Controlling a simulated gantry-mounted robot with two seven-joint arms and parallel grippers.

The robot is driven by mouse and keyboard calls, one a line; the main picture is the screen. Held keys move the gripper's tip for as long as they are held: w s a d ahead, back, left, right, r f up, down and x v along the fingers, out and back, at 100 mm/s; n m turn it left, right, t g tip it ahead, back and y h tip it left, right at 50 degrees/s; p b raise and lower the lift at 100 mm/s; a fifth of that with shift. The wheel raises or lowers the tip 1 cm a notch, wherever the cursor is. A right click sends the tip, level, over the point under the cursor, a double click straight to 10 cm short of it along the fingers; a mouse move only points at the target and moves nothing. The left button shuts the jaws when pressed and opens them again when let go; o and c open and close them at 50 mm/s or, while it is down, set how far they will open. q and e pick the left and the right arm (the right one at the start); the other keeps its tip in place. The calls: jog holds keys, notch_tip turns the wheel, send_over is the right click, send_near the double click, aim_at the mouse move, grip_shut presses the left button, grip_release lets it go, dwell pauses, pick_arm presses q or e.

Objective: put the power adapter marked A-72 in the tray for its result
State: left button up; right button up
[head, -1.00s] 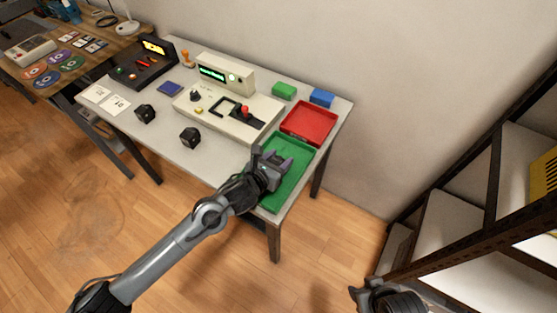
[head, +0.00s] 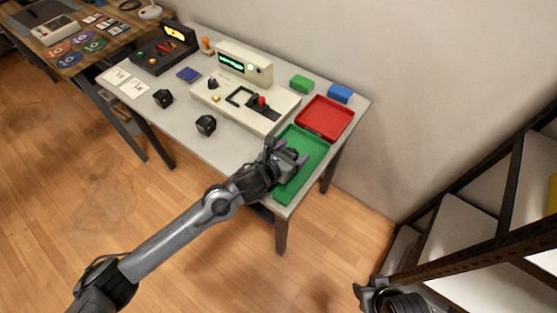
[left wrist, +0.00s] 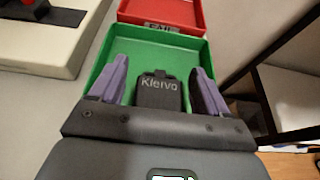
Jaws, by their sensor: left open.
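My left gripper (head: 288,152) is over the green tray (head: 283,198) at the table's right end, its fingers open. In the left wrist view a black power adapter (left wrist: 159,94) printed "Klervo" lies between the spread fingers, inside the green tray (left wrist: 190,48), with a gap on each side. Its A-72 mark does not show. The red tray (head: 325,118) is right behind the green one; its label (left wrist: 161,27) reads FAIL. Two more black adapters (head: 163,97) (head: 206,125) stand on the table's left half. Part of my right gripper (head: 372,294) shows at the bottom edge; its jaws are unclear.
A beige tester (head: 244,105) with a lit green display stands left of the trays. Green (head: 302,84) and blue (head: 340,93) blocks sit at the back. A dark control box (head: 164,55), white cards (head: 125,82) and a blue pad (head: 188,74) are farther left. Shelving (head: 470,220) stands at right.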

pick_arm(q)
jog(key=p+v, duration=0.2)
jog(key=v, duration=0.9)
jog(key=shift+s+a+r, duration=0.1)
jog(key=shift+s, duration=0.15)
